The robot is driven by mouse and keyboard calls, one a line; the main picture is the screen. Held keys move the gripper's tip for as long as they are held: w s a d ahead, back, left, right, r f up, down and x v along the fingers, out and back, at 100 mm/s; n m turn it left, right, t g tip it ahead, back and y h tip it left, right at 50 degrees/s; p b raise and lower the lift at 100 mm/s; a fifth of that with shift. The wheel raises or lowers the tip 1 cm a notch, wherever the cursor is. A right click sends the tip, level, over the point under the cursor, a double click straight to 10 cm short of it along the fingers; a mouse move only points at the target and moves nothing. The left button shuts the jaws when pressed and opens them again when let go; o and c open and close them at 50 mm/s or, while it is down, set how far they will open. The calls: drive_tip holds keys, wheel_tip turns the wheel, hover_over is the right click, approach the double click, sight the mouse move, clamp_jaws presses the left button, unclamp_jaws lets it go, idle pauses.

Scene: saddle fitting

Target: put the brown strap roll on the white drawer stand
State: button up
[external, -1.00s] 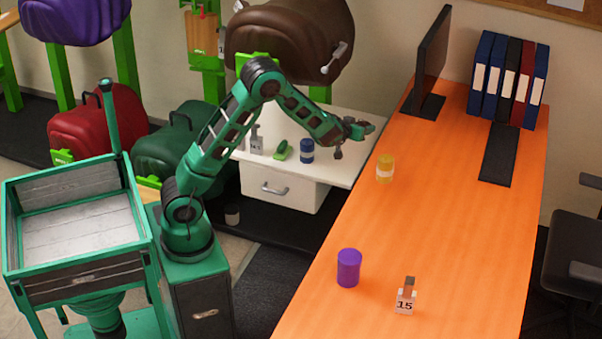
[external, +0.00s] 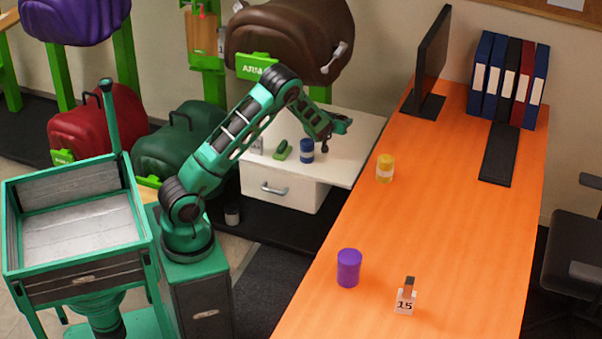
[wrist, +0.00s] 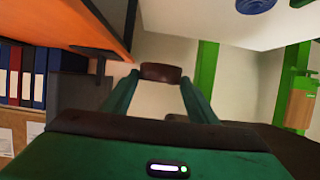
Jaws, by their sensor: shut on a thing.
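The brown strap roll (wrist: 160,72) is held between the two finger tips of my gripper (wrist: 158,78) in the wrist view. In the external view my gripper (external: 325,144) points down over the white drawer stand (external: 342,168). The roll is too small there to tell clearly from the dark fingers. The gripper is shut on the roll and looks to be above the stand's top; the exact height cannot be told. The stand has a white top and a front drawer with a metal handle, which is closed.
On the stand are a blue-lidded jar (external: 307,151), a green brush-like item (external: 283,150) and a partly hidden tag holder (external: 257,146). The right part of its top is clear. The orange desk (external: 440,220) adjoins it. A brown saddle (external: 290,38) hangs behind.

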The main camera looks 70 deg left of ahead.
sight(334, 170)
wheel_tip(334, 170, down, 22)
drive_tip(key=shift+r, duration=0.2)
idle(0.4)
drive_tip(key=o, duration=1.1)
drive_tip(key=shift+f, duration=0.1)
drive_tip(key=shift+o, duration=0.2)
drive_tip(key=v, duration=1.2)
